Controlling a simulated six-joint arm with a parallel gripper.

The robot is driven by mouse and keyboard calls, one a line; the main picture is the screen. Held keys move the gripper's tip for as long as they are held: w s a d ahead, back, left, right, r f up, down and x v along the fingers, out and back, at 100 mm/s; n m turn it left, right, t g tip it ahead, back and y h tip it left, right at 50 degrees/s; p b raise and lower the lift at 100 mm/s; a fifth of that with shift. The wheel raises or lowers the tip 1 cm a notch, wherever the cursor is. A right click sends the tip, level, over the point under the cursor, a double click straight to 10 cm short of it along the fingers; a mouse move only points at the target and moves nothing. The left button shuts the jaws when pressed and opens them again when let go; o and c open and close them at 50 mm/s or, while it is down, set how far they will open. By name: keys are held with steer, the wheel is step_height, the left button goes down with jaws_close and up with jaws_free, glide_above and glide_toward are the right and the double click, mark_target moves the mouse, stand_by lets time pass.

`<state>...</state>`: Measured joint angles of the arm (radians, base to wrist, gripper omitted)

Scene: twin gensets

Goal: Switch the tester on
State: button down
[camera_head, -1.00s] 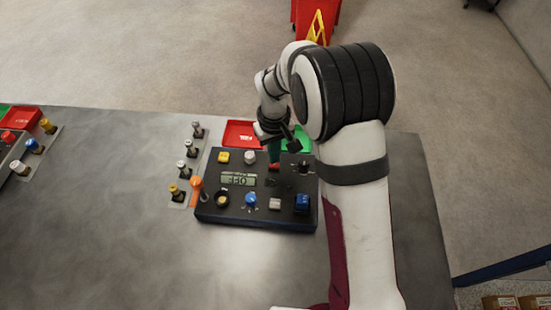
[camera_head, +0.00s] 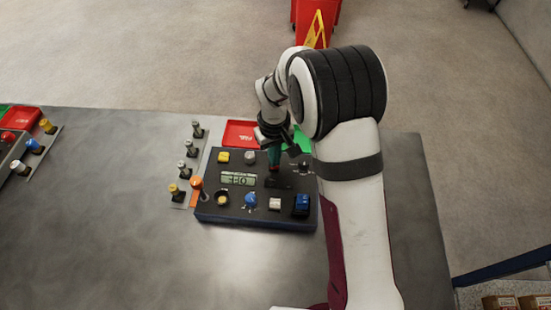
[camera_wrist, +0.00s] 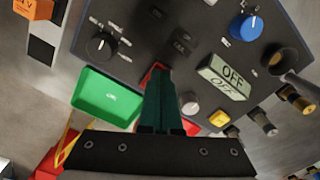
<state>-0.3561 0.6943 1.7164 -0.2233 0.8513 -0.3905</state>
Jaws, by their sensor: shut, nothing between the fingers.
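The tester (camera_head: 230,213) is a dark box on the grey bench, with a display (camera_head: 238,179) that reads OFF in the wrist view (camera_wrist: 231,75). My gripper (camera_head: 273,172) is shut and points down at the tester's far side, right of the display in the head view. In the wrist view its green fingers (camera_wrist: 158,72) are together and empty, with their tips close over the panel. A small red part (camera_wrist: 150,74) shows beside the tips, mostly hidden by them. I cannot tell whether the tips touch it.
A black selector knob (camera_wrist: 101,46), a blue knob (camera_wrist: 246,25), a yellow button (camera_head: 223,157) and a blue block (camera_head: 302,203) are on the panel. A red tray (camera_head: 239,132) and a green tray (camera_wrist: 107,97) lie behind the tester. Plugs stand at its left.

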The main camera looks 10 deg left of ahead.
steer(key=shift+f, duration=0.15)
steer(key=shift+r, duration=3.55)
